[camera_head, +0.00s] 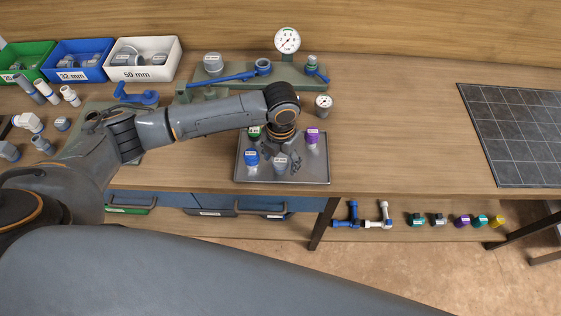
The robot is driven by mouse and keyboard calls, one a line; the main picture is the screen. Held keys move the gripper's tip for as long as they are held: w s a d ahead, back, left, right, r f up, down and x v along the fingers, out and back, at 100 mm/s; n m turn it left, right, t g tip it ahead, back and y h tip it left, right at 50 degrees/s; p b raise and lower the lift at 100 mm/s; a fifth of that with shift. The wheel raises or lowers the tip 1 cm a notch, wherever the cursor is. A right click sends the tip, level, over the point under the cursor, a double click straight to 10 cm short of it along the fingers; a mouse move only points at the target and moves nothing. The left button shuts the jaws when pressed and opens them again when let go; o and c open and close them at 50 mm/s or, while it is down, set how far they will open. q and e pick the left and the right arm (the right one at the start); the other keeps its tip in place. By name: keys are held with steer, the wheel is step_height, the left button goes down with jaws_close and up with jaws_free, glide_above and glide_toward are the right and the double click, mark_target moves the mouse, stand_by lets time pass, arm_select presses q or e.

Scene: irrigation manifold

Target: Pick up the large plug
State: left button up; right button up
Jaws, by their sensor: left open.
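My left gripper (284,156) points down over the grey metal tray (315,174) on the bench. It is open, with its fingers close around or just above a grey-white labelled fitting (280,163); I cannot tell if they touch it. The tray also holds a blue-topped fitting (251,159), a purple-topped fitting (312,137) and a green-topped fitting (254,132), partly hidden by my wrist. The labels are too small to read, so I cannot tell for certain which piece is the large plug. My right gripper is out of view.
A green manifold stand (240,77) with a pressure gauge (287,40) stands behind the tray. Green, blue (80,61) and white bins line the back left. Loose pipe fittings lie at left. A dark grid mat (515,135) lies right; the bench between is clear. A lower shelf holds fittings.

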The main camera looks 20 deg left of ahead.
arm_select(q)
steer(key=c, duration=1.3)
